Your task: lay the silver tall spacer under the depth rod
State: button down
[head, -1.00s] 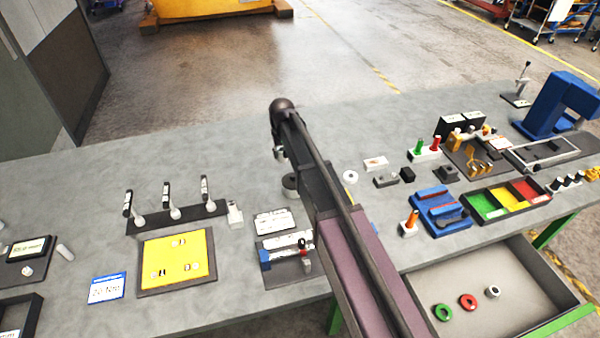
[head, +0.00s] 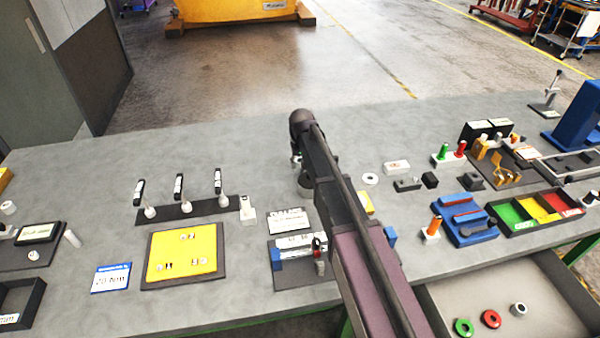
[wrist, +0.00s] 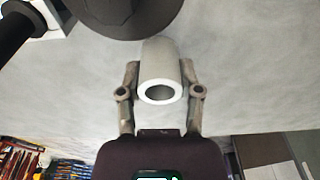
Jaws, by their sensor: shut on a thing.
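The silver tall spacer (wrist: 160,62) is a pale hollow cylinder in the wrist view, its round open end facing the camera. My gripper (wrist: 160,80) is shut on it, one finger on each side. In the head view my gripper (head: 297,158) is small, at the far end of the arm above the grey bench, and the spacer cannot be made out clearly. I cannot pick out the depth rod with certainty. A dark round body (wrist: 125,12) and a black cylinder (wrist: 22,28) show at the top of the wrist view.
A blue block (head: 466,220) and a colored tray (head: 540,210) stand right. The far middle bench is clear.

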aim_at(300, 170)
jog(key=shift+f+b, duration=1.9)
jog(key=shift+f, duration=0.15)
jog(key=shift+c, duration=1.3)
grip_release()
jog(key=shift+r, duration=0.2)
jog(key=r+p, duration=0.4)
jog(key=s+r+p, duration=0.1)
jog(key=r+p, duration=0.7)
jog(key=shift+s+d, duration=0.2)
